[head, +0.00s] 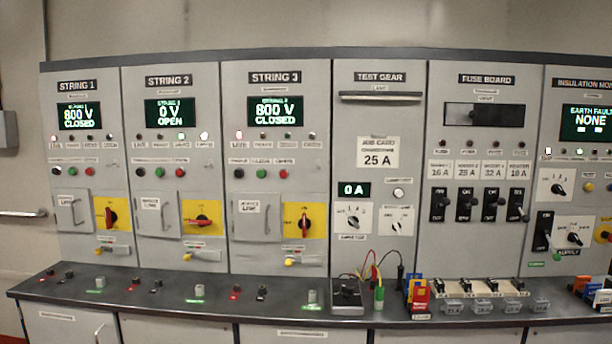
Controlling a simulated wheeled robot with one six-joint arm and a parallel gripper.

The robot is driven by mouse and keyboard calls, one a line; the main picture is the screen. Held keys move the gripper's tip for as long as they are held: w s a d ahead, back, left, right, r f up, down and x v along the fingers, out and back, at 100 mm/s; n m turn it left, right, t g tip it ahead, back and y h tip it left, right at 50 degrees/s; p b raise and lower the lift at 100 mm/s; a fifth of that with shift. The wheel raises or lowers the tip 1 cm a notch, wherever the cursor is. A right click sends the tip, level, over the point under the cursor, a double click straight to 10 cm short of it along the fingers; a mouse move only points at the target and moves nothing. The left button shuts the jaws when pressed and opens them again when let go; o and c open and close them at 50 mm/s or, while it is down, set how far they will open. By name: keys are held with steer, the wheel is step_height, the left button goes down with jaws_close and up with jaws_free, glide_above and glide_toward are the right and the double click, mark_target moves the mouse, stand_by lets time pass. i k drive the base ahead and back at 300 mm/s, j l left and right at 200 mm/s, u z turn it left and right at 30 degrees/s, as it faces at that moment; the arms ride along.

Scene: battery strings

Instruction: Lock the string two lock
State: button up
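The STRING 2 panel (170,130) stands second from the left, and its display (170,113) reads 0 V OPEN. Its red rotary handle (202,219) lies about level on a yellow plate (188,208). Below the plate is a small slanted lever with a yellow knob (187,257) at its left end. It may be the string two lock, but its label is too small to read. My gripper is not in view.
STRING 1 (78,113) and STRING 3 (274,110) displays read 800 V CLOSED, with their red handles upright. A dark bench ledge (160,308) runs below. Coloured tags or padlocks (418,294) and a meter with leads (346,298) stand on it at the right.

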mark_target(186, 258)
steer(key=i+j+u, duration=0.3)
steer(key=i+j, duration=0.5)
steer(key=i+j+u, duration=0.3)
steer(key=i+j, duration=0.5)
steer(key=i, duration=0.1)
